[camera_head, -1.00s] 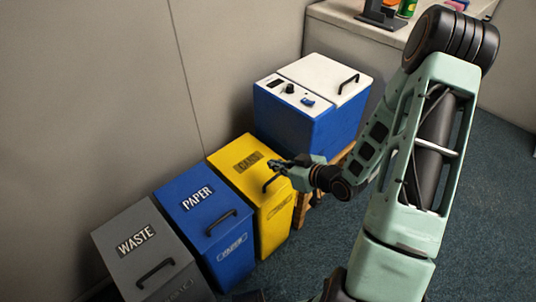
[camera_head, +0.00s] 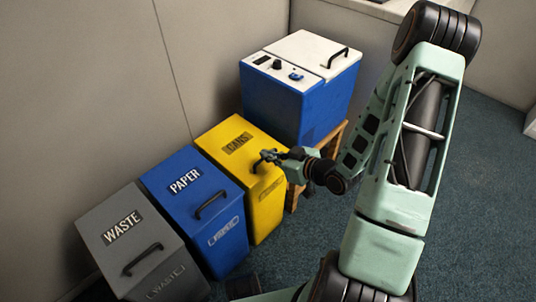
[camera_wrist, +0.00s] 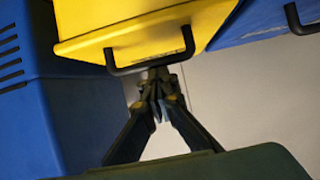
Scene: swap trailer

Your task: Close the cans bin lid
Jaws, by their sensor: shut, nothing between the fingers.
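The yellow cans bin (camera_head: 265,208) stands at the right end of a row of three bins. Its lid (camera_head: 222,131), labelled CANS, lies flat and looks closed in the head view. My gripper (camera_head: 264,156) is shut and empty, at the lid's front right edge by the black handle. In the wrist view the yellow lid (camera_wrist: 140,20) fills the top, with its black handle (camera_wrist: 150,66) across it. My fingertips (camera_wrist: 158,78) are just at the handle's bar; I cannot tell whether they touch it. The handle is partly hidden by my gripper in the head view.
The blue paper bin (camera_head: 182,163) and grey waste bin (camera_head: 110,210) stand to the left, lids flat. A blue box with a white top (camera_head: 310,47) stands on a wooden stand behind right. Open carpet (camera_head: 310,235) lies in front. The wall is close behind.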

